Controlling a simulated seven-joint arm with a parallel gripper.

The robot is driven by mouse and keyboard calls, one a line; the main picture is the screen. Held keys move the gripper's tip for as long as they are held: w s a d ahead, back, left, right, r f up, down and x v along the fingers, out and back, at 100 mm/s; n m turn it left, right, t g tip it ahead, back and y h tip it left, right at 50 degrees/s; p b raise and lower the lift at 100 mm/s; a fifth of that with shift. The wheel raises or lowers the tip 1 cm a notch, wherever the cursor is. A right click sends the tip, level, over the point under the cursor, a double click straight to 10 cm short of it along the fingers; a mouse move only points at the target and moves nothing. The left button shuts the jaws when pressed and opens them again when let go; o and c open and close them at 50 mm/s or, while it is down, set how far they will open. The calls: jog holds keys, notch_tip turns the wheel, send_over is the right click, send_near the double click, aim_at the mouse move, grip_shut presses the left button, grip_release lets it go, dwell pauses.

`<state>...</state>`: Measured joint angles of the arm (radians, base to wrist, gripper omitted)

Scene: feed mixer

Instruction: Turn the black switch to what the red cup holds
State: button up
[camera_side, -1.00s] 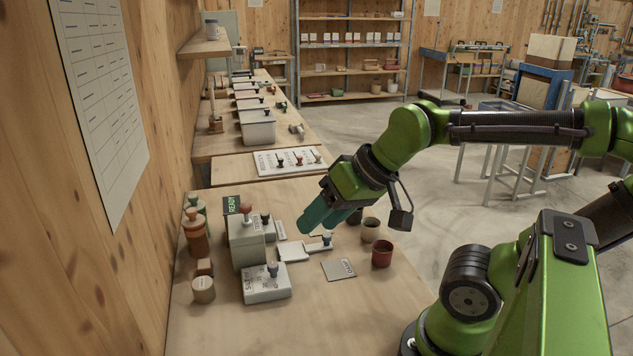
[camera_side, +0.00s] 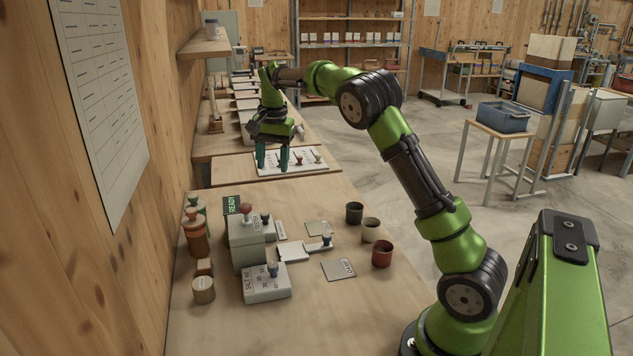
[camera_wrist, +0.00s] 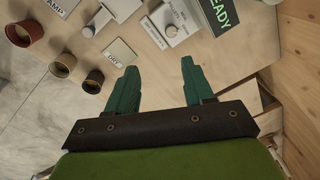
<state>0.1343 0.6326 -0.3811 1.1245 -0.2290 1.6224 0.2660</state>
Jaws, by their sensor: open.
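The red cup (camera_side: 382,253) stands at the right of the near table, beside a beige cup (camera_side: 370,230) and a black cup (camera_side: 354,212). In the wrist view the red cup (camera_wrist: 25,33) is at the upper left; I cannot make out what it holds. A dark-knobbed switch (camera_side: 265,220) sits on a labelled panel beside the grey-green mixer box (camera_side: 246,245); its setting is too small to read. My gripper (camera_side: 272,165) is open and empty, pointing down high beyond the mixer. Its fingers also show apart in the wrist view (camera_wrist: 158,68).
A DAMP card (camera_side: 339,269) and a DRY card (camera_side: 318,228) lie flat. Brown bottles (camera_side: 195,238) line the left. The near table's front is clear.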

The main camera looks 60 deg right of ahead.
aim_at(265, 213)
jog(key=w+f+m, duration=0.1)
jog(key=f, duration=0.4)
jog(key=w+f+m, duration=0.1)
jog(key=f, duration=0.4)
jog(key=w+f+m, duration=0.1)
jog(key=f, duration=0.4)
jog(key=shift+w+a+f+m+g, duration=0.1)
jog(key=shift+w+a+m+g, duration=0.15)
jog(key=shift+m+g, duration=0.15)
grip_shut()
